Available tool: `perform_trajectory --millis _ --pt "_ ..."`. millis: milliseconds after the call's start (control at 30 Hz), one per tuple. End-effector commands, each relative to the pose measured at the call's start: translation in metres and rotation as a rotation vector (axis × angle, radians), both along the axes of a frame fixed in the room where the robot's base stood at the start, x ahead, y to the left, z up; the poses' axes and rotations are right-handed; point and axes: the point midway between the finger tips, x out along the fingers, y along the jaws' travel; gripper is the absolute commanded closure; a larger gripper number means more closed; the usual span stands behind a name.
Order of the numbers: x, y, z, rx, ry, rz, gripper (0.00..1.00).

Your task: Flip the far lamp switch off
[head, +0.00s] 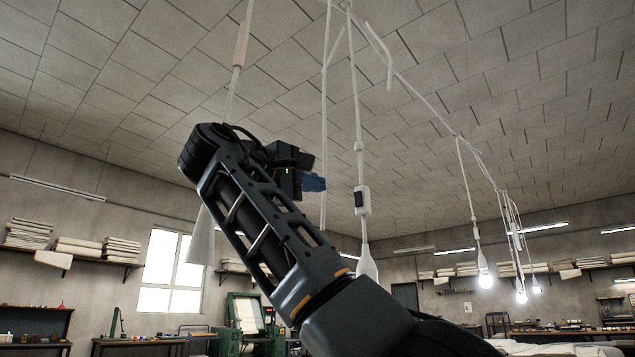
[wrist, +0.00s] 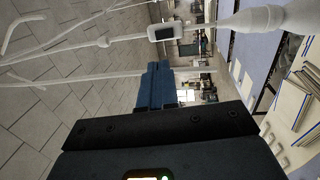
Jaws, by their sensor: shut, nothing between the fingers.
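A white in-line switch with a dark rocker (head: 362,200) hangs on a white cord right of my gripper. It shows near the top of the wrist view (wrist: 165,32), just beyond the fingertips. A white lamp holder (head: 367,264) hangs below it, its lower end hidden by my arm; it also shows in the wrist view (wrist: 262,19). My gripper (head: 315,183), with blue fingers, is shut and empty. The fingers (wrist: 157,65) point toward the switch, with a visible gap in the head view. Whether the rocker is on or off cannot be told.
Another cord with a pinkish in-line piece (head: 240,45) hangs at left, above a white lamp shade (head: 202,238). A loose white cord (head: 325,130) hangs between my gripper and the switch cord. Lit bulbs (head: 486,280) hang farther back at right. Open air lies right of the switch.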

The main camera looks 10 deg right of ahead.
Motion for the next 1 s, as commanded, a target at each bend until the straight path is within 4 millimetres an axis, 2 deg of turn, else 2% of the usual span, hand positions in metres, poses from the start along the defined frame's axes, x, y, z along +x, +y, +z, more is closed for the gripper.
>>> perform_trajectory --millis 33,300,500,700,1000 --pt "0.006 -0.010 0.004 0.001 0.002 -0.005 1.00" --pt "0.037 -0.053 0.011 0.001 0.001 -0.005 1.00" --pt "0.056 -0.078 0.014 0.001 0.002 -0.004 1.00" --pt "0.066 -0.091 0.015 0.001 0.000 -0.002 1.00" --pt "0.068 -0.094 0.014 0.001 -0.001 -0.001 1.00"
